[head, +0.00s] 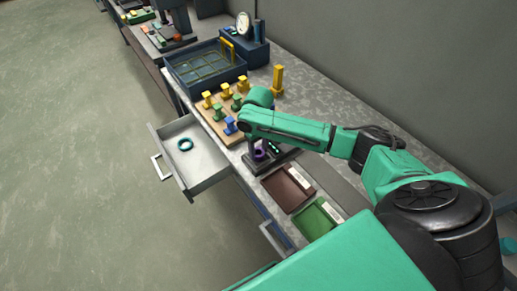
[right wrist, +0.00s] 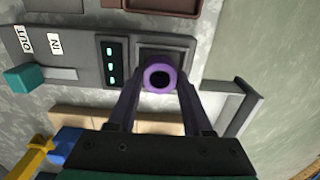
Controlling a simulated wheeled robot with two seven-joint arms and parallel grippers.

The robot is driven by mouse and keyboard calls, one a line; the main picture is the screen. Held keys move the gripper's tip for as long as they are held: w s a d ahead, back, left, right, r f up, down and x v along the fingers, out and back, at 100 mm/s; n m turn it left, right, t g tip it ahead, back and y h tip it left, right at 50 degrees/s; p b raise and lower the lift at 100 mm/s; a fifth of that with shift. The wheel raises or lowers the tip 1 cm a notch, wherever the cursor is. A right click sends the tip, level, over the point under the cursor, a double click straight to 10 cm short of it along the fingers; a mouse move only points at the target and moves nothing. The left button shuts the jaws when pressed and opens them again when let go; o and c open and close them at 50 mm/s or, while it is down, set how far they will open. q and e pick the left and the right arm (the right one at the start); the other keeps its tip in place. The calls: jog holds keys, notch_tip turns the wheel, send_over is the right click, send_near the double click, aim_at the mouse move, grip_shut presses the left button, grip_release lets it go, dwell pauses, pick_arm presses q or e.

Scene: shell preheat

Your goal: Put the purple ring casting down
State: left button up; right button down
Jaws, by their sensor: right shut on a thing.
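The purple ring casting (right wrist: 160,65) is between the fingertips of my right gripper (right wrist: 160,80), which is shut on it. In the right wrist view the ring is in front of a dark square recess of a grey device (right wrist: 85,58) with several green lights and IN and OUT labels. I cannot tell whether the ring touches the device. In the head view the purple ring (head: 259,155) shows small below the end of my right arm, by the device (head: 280,158). My left gripper is not in view.
An open drawer (head: 212,177) with a teal ring (head: 185,144) juts out at the left. A wooden board (head: 207,118) holds several coloured pegs. A brown tray (head: 287,187) and a green tray (head: 318,218) lie nearer. A blue divided crate (head: 178,76) stands farther back.

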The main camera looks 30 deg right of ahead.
jog(key=shift+c, duration=1.6)
grip_release()
notch_tip(320, 180, up, 12)
jog(key=b, duration=0.1)
